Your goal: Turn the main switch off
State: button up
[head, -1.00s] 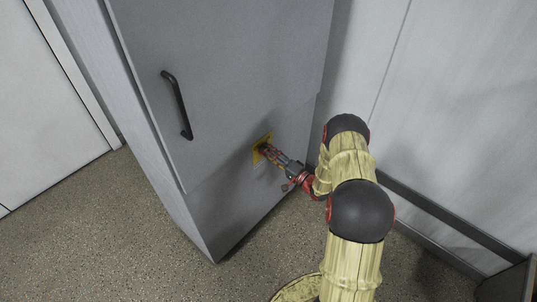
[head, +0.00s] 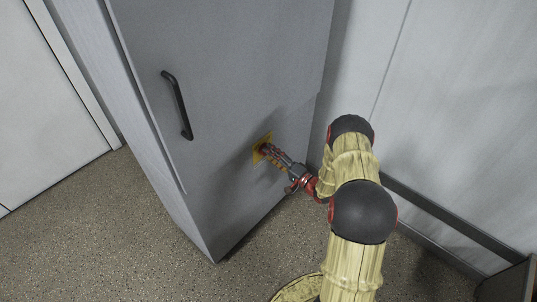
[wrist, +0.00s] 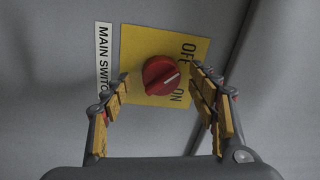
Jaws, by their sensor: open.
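The main switch is a round red knob (wrist: 160,76) on a yellow plate (wrist: 140,42) marked OFF and ON. The knob's pale pointer line aims right and slightly up in the wrist view, between the two words. In the head view the plate (head: 257,157) sits on the grey cabinet's front, and the gripper's end largely hides the knob. My gripper (wrist: 160,74) is open, one yellow-padded finger on each side of the knob. I cannot tell whether either finger touches it. The gripper (head: 264,149) reaches the plate from the lower right in the head view.
A white MAIN SWITCH label (wrist: 103,55) is beside the plate. The tall grey cabinet (head: 230,60) has a black handle (head: 177,105) above left of the switch. A pale wall (head: 450,110) stands close on the right. The speckled floor (head: 120,220) is clear at left.

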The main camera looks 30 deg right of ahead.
jog(key=v, duration=1)
jog(key=shift+s, duration=0.25)
jog(key=shift+f, duration=0.1)
